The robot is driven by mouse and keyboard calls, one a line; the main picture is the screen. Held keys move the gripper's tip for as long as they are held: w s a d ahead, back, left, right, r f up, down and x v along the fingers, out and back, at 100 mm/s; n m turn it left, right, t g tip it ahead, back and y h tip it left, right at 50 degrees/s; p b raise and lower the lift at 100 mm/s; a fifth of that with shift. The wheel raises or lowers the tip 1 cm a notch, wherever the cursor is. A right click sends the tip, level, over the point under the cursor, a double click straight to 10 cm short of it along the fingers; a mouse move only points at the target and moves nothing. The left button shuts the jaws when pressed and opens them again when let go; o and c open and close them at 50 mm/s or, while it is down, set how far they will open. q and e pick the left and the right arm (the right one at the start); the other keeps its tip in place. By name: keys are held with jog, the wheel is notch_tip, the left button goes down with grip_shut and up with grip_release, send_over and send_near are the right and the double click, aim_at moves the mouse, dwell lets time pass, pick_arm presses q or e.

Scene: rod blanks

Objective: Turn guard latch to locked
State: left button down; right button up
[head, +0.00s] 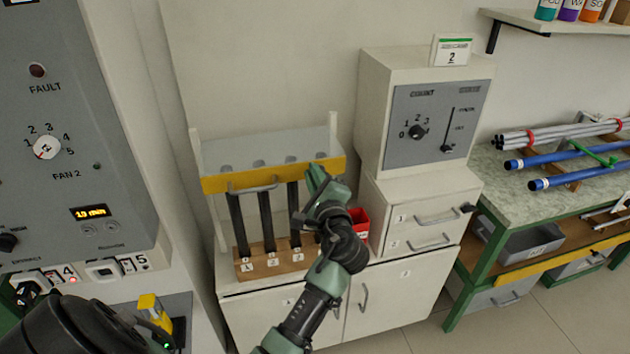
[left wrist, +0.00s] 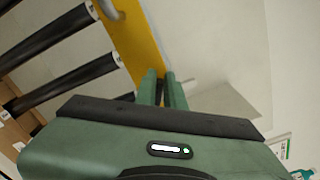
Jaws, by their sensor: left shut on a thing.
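The guard (head: 225,183) is a clear panel with a yellow bar along its lower edge and a grey handle, in front of a rack of black rods. The yellow bar also shows in the left wrist view (left wrist: 135,40). My left gripper (head: 316,172) is at the right end of this bar. In the left wrist view its green fingers (left wrist: 161,82) are close together at the bar's edge, shut on the guard latch. The latch is mostly hidden by the fingers, so its turn position cannot be told. My right gripper is not in view.
A red bin (head: 359,222) stands just right of my arm. A cabinet with a grey dial panel (head: 436,122) is to the right, and a control panel (head: 60,130) to the left. A bench (head: 425,185) holds blue and grey rods.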

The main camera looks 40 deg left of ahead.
pick_arm(q)
jog(key=shift+s+f+n+b, duration=0.1)
jog(key=shift+f+n+b, duration=0.25)
jog(key=shift+n+b, duration=0.65)
jog(key=shift+w+f+n+b, duration=0.1)
jog(key=shift+f+n+b, duration=0.2)
jog(key=shift+n+b, duration=0.65)
jog(key=shift+s+f+n+b, duration=0.1)
jog(key=shift+f+n+b, duration=0.25)
jog(key=shift+n+b, duration=0.65)
jog(key=shift+n, duration=0.35)
jog(key=shift+p, duration=0.3)
jog(key=c, duration=1.5)
grip_release()
jog(key=shift+d+r, duration=0.1)
jog(key=shift+r, duration=0.05)
